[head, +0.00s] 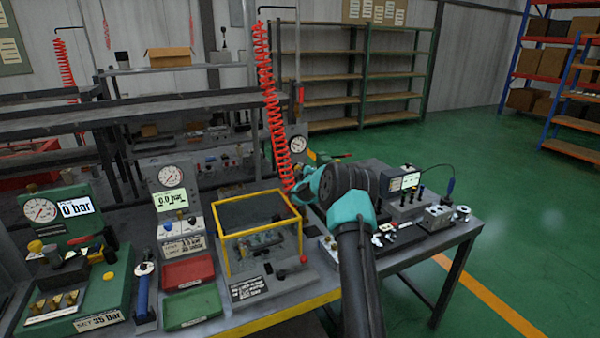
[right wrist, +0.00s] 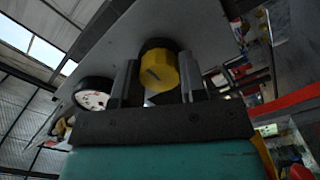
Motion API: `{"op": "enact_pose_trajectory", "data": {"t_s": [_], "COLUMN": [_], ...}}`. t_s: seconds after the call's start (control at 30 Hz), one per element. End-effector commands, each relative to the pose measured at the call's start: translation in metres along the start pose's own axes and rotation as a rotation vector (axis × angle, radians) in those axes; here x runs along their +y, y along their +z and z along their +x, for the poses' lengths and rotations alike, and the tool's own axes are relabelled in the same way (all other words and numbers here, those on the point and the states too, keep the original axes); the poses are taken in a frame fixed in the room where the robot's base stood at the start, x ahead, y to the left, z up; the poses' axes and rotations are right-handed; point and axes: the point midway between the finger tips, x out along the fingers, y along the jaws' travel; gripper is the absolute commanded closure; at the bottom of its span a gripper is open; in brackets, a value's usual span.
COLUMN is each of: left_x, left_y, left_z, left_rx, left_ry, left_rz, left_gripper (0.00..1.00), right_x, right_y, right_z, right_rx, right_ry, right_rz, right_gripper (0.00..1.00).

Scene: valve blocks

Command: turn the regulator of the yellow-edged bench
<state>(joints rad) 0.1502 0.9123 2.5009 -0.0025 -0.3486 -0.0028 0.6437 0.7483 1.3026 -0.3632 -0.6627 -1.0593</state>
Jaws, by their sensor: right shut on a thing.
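The regulator knob (right wrist: 162,70), yellow with a dark cap and a dark mark on its face, shows in the right wrist view on a grey panel (right wrist: 205,30). My right gripper (right wrist: 157,80) has one finger on each side of the knob and is shut on it. In the head view my right gripper (head: 297,190) reaches the back of the yellow-edged bench (head: 280,315). There my wrist hides the knob. A round gauge (right wrist: 94,93) sits beside the knob; an upright panel with a gauge (head: 298,145) stands just behind my gripper. My left gripper is not in view.
A yellow-framed clear box (head: 262,240) stands left of my right arm. Red (head: 188,271) and green (head: 192,306) trays lie further left. A red coiled hose (head: 270,110) hangs close to my gripper.

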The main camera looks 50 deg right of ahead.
Motion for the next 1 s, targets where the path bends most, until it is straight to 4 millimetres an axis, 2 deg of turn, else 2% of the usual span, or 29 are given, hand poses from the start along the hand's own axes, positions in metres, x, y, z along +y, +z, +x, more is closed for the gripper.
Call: {"op": "enact_pose_trajectory", "data": {"t_s": [0.37,1.0], "left_x": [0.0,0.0], "left_y": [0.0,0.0], "left_z": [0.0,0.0], "left_rx": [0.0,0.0], "left_ry": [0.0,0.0], "left_rz": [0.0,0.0], "left_gripper": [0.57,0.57], "right_x": [-0.0001,0.0006], "right_y": [0.0,-0.0001], "right_z": [0.0001,0.0001], "right_rx": [-0.004,-0.013], "right_ry": [-0.008,-0.027], "right_rz": [0.207,0.805], "right_gripper": [0.85,0.85]}}
